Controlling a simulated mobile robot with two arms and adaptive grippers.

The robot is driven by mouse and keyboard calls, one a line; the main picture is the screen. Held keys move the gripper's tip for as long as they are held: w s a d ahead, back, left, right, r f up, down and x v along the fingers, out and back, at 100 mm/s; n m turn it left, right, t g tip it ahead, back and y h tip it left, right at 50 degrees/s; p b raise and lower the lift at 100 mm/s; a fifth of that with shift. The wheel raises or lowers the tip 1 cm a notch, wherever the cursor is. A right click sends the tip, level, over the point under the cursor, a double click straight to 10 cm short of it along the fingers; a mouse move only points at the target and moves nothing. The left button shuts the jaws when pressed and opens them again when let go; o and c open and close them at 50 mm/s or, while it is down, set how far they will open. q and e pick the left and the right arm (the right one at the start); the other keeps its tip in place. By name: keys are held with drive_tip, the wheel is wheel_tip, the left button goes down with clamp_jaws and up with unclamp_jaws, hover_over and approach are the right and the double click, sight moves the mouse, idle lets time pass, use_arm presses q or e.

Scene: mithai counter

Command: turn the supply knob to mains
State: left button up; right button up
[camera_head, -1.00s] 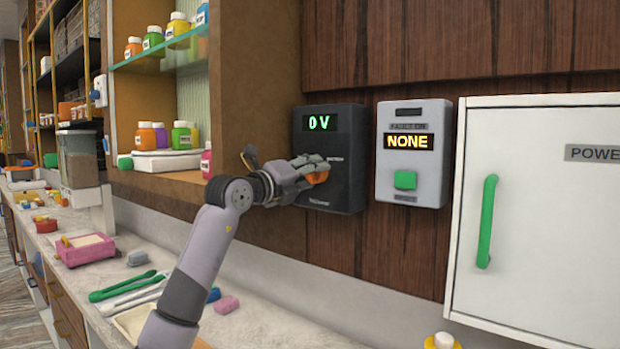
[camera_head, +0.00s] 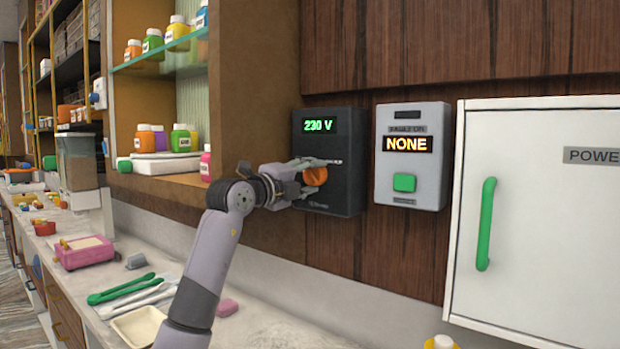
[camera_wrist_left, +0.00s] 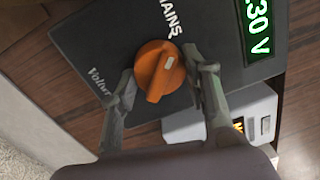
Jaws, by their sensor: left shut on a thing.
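The supply knob (camera_head: 315,176) is orange and sits on a dark wall box (camera_head: 345,190) whose green display (camera_head: 319,126) reads 230 V. In the left wrist view the knob (camera_wrist_left: 159,70) lies between the two fingers, and its white pointer mark is near the knob's upper right edge. The label "MAINS" (camera_wrist_left: 170,18) shows on the panel above the knob. My left gripper (camera_head: 313,175) is at the knob, shut on it, with one finger on each side. My right gripper is out of view.
A grey box (camera_head: 411,160) reading NONE with a green button (camera_head: 404,182) is right of the dark box. A white cabinet (camera_head: 540,240) with a green handle (camera_head: 486,224) is farther right. Green tongs (camera_head: 121,288) and a pink box (camera_head: 85,253) lie on the counter below.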

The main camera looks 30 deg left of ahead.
use_arm(q)
drive_tip(key=o, duration=1.2)
drive_tip(key=shift+a, duration=0.1)
drive_tip(key=shift+c, duration=0.2)
drive_tip(key=s, duration=1.2)
drive_tip(key=shift+a+f, duration=0.4)
